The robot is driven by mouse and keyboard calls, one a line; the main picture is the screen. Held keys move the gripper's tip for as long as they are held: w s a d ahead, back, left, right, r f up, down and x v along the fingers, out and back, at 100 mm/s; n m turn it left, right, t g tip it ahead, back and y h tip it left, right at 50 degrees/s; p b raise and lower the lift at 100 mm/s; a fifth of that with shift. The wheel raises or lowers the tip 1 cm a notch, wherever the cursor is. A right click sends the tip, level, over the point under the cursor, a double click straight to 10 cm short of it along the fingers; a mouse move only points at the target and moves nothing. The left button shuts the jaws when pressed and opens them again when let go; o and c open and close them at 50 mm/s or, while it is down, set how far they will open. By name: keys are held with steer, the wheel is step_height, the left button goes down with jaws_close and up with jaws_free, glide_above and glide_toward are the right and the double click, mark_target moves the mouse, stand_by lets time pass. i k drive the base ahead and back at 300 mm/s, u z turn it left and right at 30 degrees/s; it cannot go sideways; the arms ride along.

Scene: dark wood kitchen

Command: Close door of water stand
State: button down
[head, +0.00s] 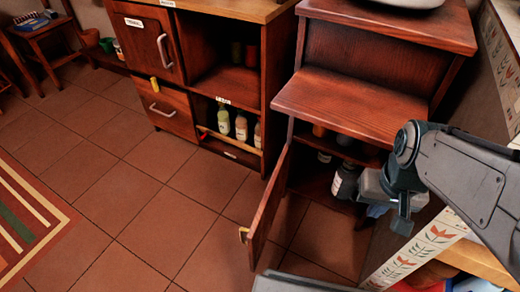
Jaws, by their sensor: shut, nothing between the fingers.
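The water stand (385,105) is a dark red wooden cabinet at centre right. Its door (268,208) stands open, swung out toward me to the left of the opening, with a small brass-coloured handle (243,234) on it. Inside the stand I see dark bottles, one with a pale label (345,181). My gripper (400,221) hangs from the arm at the right, in front of the right side of the opening. It is shut and empty, apart from the door. The fingertips are small and partly hard to make out.
A wooden cabinet (205,60) with drawers and open shelves of bottles stands left of the stand. A patterned tiled panel (418,248) and a shelf with colourful items lie close below my arm at the right. The tiled floor (150,215) left of the door is clear.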

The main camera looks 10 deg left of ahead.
mark_target(258, 234)
steer(key=k, duration=0.45)
steer(key=u, duration=0.55)
steer(key=i, duration=0.3)
steer(key=u, duration=0.75)
